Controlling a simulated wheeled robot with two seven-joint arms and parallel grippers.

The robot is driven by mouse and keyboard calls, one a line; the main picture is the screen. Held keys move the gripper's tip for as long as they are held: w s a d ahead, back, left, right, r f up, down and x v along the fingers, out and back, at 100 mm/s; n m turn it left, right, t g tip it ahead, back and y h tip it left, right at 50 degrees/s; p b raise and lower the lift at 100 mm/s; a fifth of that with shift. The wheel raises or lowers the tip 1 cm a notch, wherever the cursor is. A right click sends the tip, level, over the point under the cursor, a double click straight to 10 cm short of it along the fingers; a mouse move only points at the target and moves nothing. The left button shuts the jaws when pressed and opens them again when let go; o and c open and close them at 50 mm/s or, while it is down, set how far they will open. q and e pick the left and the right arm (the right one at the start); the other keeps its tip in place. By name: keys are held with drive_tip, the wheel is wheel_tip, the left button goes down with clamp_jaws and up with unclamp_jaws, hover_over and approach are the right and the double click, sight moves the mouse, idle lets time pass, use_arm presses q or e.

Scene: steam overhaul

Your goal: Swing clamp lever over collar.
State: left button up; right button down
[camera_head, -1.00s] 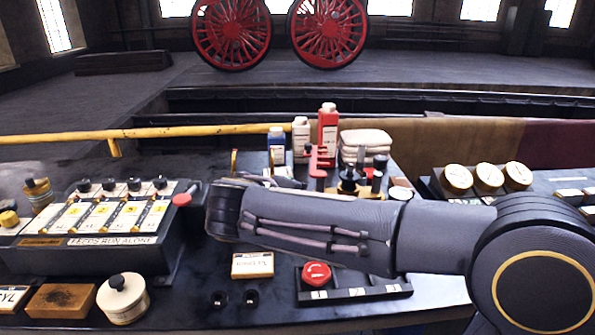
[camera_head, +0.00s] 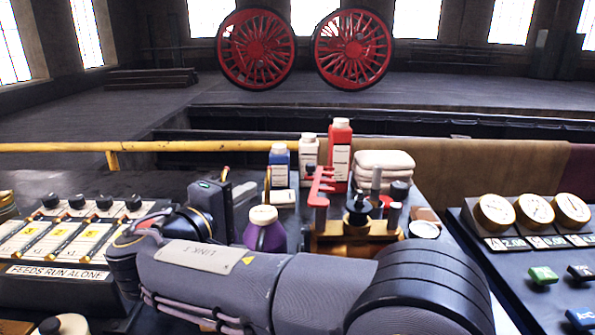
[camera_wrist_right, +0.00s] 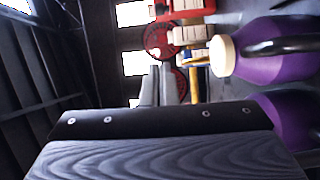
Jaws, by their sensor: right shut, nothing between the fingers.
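A red lever (camera_head: 320,187) stands upright at the left end of a brass-coloured fixture (camera_head: 330,240), right of the picture's middle in the head view. A black round part (camera_head: 358,208), possibly the collar, sits on the fixture to the lever's right. My right gripper (camera_head: 241,194) is left of the lever and clear of it, beyond my bent forearm. Its fingers (camera_wrist_right: 156,88) are together and empty in the right wrist view. My forearm hides the fixture's lower front. My left gripper is out of view.
A purple bottle (camera_head: 265,233) with a cream cap stands close right of my gripper; it also shows in the wrist view (camera_wrist_right: 270,55). Blue (camera_head: 279,165), white and red (camera_head: 340,155) bottles and folded cloths (camera_head: 384,170) stand behind. Gauges (camera_head: 534,209) are at right.

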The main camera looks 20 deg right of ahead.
sight(319, 179)
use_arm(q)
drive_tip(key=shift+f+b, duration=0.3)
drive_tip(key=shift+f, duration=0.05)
use_arm(e)
drive_tip(key=s+d+x, duration=0.2)
drive_tip(key=x, duration=1.1)
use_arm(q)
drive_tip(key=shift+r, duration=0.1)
use_arm(e)
drive_tip(key=shift+d, duration=0.2)
